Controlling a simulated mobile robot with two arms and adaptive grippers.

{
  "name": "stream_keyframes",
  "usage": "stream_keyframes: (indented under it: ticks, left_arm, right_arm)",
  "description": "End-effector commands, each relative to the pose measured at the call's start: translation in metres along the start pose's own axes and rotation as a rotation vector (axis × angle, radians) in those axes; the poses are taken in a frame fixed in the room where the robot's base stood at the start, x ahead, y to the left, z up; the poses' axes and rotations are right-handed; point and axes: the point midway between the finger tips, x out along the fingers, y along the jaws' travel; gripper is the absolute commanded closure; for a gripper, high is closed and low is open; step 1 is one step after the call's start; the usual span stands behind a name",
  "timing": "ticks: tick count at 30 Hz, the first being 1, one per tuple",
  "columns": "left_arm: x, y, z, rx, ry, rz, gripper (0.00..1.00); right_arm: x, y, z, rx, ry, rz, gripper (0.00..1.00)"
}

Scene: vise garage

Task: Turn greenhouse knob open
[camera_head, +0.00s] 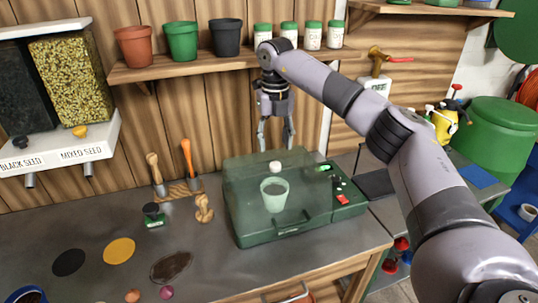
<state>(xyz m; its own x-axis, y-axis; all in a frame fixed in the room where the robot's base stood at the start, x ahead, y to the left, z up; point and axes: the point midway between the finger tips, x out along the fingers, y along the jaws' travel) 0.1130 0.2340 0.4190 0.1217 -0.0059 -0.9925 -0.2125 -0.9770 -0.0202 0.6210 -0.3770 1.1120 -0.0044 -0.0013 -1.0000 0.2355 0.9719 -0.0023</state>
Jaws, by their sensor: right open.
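The greenhouse (243,212) is a dark green box with a see-through lid, standing on the grey workbench. A small white knob (275,167) shows at the top of its lid, and a pale green pot (274,194) shows through the lid. The lid looks shut. My right gripper (276,145) points down with its fingers apart. It is empty and hangs above the back of the greenhouse, apart from the white knob. A panel with a green light and a red switch (342,199) is on the box's right side. My left gripper is not in view.
A shelf (225,66) with pots and jars runs behind my right arm. A tap with a red handle (400,59) is on the wall. Wooden-handled tools (187,157) and stamps stand left of the greenhouse.

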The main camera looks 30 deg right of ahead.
Motion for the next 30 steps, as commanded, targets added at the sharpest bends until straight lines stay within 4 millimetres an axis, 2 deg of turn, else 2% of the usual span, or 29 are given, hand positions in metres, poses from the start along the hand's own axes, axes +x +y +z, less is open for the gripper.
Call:
stream_keyframes:
  ticks: [6, 10, 15, 21, 23, 30]
  left_arm:
    - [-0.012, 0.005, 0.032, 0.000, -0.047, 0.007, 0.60]
    - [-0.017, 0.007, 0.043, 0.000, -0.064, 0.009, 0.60]
    - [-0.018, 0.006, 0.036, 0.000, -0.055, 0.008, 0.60]
    - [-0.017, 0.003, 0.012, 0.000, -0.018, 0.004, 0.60]
    - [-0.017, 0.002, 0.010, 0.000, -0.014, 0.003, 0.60]
    - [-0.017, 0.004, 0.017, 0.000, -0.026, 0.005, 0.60]
  right_arm:
    - [0.034, 0.000, -0.001, -0.002, 0.005, -0.002, 0.52]
    - [0.052, 0.000, -0.001, -0.001, 0.003, -0.001, 0.52]
    - [0.065, 0.000, -0.001, -0.001, 0.000, 0.000, 0.52]
    - [0.067, 0.000, 0.000, -0.002, -0.001, 0.001, 0.52]
    - [0.067, 0.000, 0.000, -0.002, -0.001, 0.001, 0.52]
    - [0.067, 0.001, 0.000, -0.002, 0.000, 0.001, 0.67]
